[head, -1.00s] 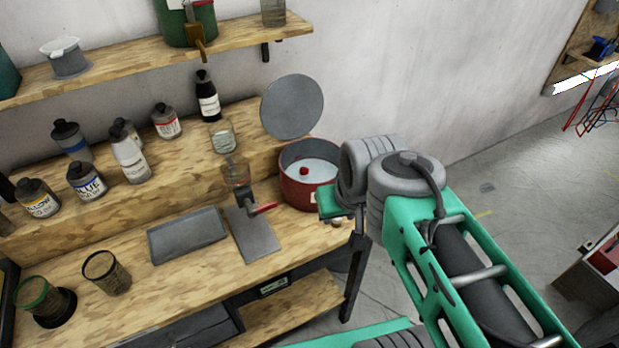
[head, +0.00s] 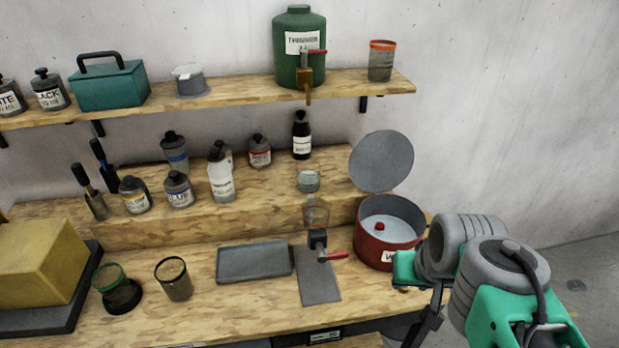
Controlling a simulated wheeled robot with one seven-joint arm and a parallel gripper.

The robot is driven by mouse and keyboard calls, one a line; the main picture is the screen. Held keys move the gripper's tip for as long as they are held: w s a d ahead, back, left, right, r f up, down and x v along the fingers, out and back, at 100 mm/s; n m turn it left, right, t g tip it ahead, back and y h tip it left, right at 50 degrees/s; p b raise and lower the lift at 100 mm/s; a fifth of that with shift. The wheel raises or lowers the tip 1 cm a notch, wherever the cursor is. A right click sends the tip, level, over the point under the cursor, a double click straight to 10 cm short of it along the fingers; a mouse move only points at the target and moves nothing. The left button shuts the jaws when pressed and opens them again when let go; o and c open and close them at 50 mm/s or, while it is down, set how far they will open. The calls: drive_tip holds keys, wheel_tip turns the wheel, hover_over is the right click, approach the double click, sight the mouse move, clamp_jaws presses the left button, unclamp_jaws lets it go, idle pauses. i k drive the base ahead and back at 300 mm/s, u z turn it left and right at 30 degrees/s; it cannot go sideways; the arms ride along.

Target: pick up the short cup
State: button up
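Several cups are in view, and I cannot tell for sure which is the short cup. A dark-rimmed see-through cup (head: 174,279) stands upright on the bench front. To its left, a green-rimmed cup (head: 118,291) stands at a round black base. A small clear cup (head: 308,181) sits on the raised step, above an orange-tinted cup (head: 317,214) on a stand with a red handle. An orange-rimmed cup (head: 381,62) stands on the upper shelf at right. My arm shows at the lower right, beside the bench; my gripper is not visible.
A red pot (head: 388,244) with a raised round lid (head: 381,161) stands at the bench's right end, near my arm. A grey tray (head: 254,263) lies mid-bench. Several bottles line the step. A yellow block (head: 40,262) is at left. Bare wood (head: 220,312) shows in front.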

sight(308, 172)
drive_tip(key=u, duration=0.55)
drive_tip(key=k, duration=0.65)
drive_tip(key=u, duration=0.75)
drive_tip(key=i, duration=1.35)
drive_tip(key=z, duration=0.3)
